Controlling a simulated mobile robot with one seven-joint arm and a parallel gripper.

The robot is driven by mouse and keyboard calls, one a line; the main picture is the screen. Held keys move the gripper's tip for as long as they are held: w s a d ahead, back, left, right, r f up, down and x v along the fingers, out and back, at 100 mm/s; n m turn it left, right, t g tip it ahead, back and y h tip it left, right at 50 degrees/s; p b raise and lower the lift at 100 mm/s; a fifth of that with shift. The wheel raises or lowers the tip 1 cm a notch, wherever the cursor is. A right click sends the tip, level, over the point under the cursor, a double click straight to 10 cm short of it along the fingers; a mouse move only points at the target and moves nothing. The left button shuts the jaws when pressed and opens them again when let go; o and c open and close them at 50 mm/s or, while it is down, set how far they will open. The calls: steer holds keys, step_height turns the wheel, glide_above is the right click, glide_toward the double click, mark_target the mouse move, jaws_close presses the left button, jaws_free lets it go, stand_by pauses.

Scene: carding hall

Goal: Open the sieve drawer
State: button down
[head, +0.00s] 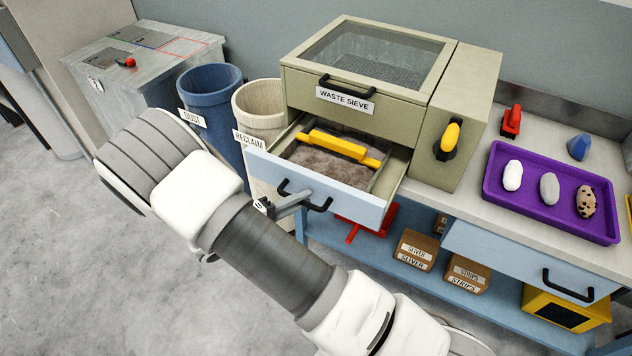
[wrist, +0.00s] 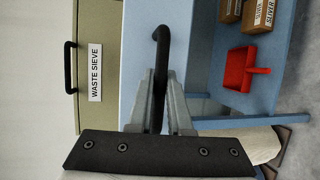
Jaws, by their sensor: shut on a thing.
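The sieve drawer (head: 318,184) has a pale blue front and sits below the box labelled WASTE SIEVE (head: 352,90). It stands pulled out, with grey-brown fluffy waste (head: 320,166) and a yellow bar (head: 339,146) showing inside. Its black handle (head: 316,205) is on the front. My gripper (head: 292,200) is at that handle. In the wrist view, the two grey fingers of my gripper (wrist: 160,95) are closed around the black handle (wrist: 161,48). The drawer's blue front (wrist: 138,50) shows beside them.
A blue bin (head: 211,90) and a cream bin (head: 258,110) stand left of the drawer. A purple tray (head: 545,215) with several lumps lies on the bench at right. Labelled boxes (head: 417,249) and a red dustpan (wrist: 243,70) are below. Floor at left is clear.

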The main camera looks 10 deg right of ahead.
steer(key=s+a+b, duration=0.2)
steer(key=s+a, duration=0.5)
steer(key=s, duration=0.3)
steer(key=shift+a, duration=0.15)
steer(key=c, duration=0.8)
jaws_free()
steer(key=shift+w, duration=0.1)
steer(key=shift+c, duration=0.2)
steer(key=b+v, duration=0.1)
steer(key=v, duration=1.6)
steer(key=shift+r, duration=0.2)
